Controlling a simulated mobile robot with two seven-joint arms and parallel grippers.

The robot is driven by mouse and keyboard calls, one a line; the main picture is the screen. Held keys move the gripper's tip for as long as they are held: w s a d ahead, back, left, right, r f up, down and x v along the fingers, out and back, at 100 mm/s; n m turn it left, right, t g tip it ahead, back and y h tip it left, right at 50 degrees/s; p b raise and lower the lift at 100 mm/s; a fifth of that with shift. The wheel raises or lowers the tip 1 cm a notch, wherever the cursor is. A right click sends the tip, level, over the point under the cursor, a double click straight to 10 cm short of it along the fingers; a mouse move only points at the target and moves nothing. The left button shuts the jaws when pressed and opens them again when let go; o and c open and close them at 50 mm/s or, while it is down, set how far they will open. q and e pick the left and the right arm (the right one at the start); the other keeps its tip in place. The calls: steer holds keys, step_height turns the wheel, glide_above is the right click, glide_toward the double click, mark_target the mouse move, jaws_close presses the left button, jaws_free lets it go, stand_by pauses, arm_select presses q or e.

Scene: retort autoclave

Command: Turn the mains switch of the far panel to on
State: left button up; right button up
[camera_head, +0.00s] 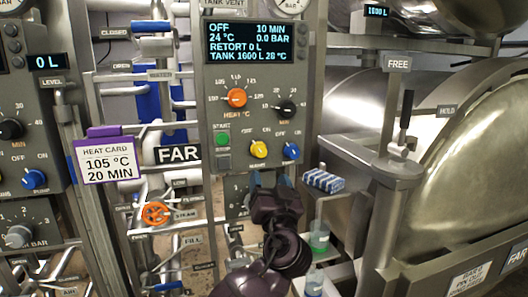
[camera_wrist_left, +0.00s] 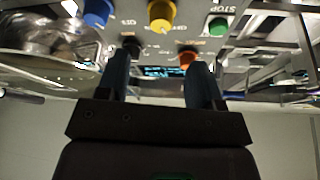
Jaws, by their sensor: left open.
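The far panel (camera_head: 213,110) stands mid-picture in the head view, beside a "FAR" sign; its display (camera_head: 248,43) reads OFF. Low on it are a yellow knob (camera_head: 259,149) and a blue knob (camera_head: 291,151), each under OFF and ON marks. I cannot read which is the mains switch. My left gripper (camera_head: 270,182) is just below these knobs, apart from them. In the left wrist view its two fingers (camera_wrist_left: 158,75) are open with nothing between them. The yellow knob (camera_wrist_left: 160,14) and blue knob (camera_wrist_left: 98,13) show beyond the fingertips. My right gripper is out of view.
An orange heat knob (camera_head: 236,98), black minutes knob (camera_head: 286,108) and green start button (camera_head: 223,139) sit close by. A blue-and-white striped item (camera_head: 323,180) and a green bottle (camera_head: 319,238) are right of my gripper. A vertical handle (camera_head: 405,110) stands farther right.

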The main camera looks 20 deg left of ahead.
mark_target(261, 154)
arm_select(q)
steer(key=p+x, duration=0.2)
steer(key=x, duration=0.7)
steer(key=shift+a+p, duration=0.1)
steer(key=shift+p, duration=0.3)
steer(key=shift+w+a+r, duration=0.2)
steer(key=shift+w+a, duration=0.05)
steer(key=shift+w, duration=0.3)
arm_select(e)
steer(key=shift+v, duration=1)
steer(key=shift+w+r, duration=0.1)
arm_select(q)
steer(key=c, duration=0.9)
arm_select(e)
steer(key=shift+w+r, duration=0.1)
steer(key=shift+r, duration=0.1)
